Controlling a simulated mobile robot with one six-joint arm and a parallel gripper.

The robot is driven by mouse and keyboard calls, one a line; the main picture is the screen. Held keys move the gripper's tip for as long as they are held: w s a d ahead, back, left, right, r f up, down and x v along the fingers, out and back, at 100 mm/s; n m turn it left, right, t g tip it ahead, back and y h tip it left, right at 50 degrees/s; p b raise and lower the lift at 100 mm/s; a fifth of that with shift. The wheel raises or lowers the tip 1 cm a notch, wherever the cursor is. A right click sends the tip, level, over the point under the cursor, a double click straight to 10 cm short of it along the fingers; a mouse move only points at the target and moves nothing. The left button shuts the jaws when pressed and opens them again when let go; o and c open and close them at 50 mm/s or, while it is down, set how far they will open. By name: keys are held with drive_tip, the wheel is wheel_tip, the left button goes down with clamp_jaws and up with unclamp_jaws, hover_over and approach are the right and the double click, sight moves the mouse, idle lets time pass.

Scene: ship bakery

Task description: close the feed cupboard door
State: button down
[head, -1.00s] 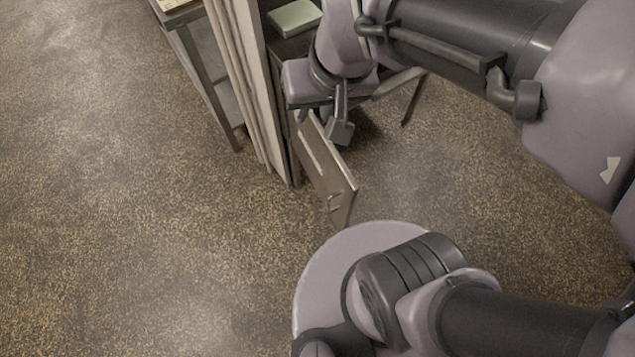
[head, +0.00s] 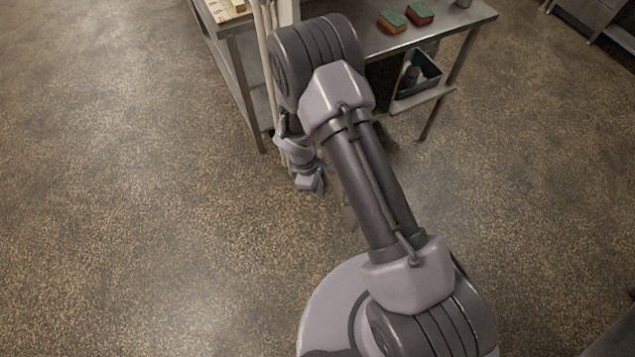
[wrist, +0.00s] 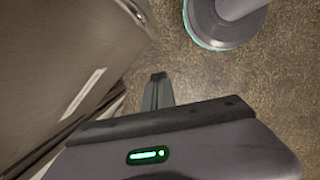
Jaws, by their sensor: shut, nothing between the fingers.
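The feed cupboard door fills the left of the wrist view as a grey metal panel (wrist: 60,50) with a pale label strip and a bright handle (wrist: 132,10) at its top end. My gripper (head: 316,184) is low beside the tall pale panels. In the wrist view its fingers (wrist: 158,80) are shut and empty, to the right of the door's face. I cannot tell whether they touch it.
Another table stands at the left. The speckled floor (head: 120,200) to the left is clear.

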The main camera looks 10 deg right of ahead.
drive_tip(key=d+f, duration=0.1)
drive_tip(key=s+d+b, duration=0.1)
drive_tip(key=d, duration=0.1)
drive_tip(key=s+d+f, duration=0.1)
drive_tip(key=shift+d+f+b, duration=0.15)
drive_tip(key=shift+f+b, duration=0.15)
drive_tip(key=shift+f, duration=0.05)
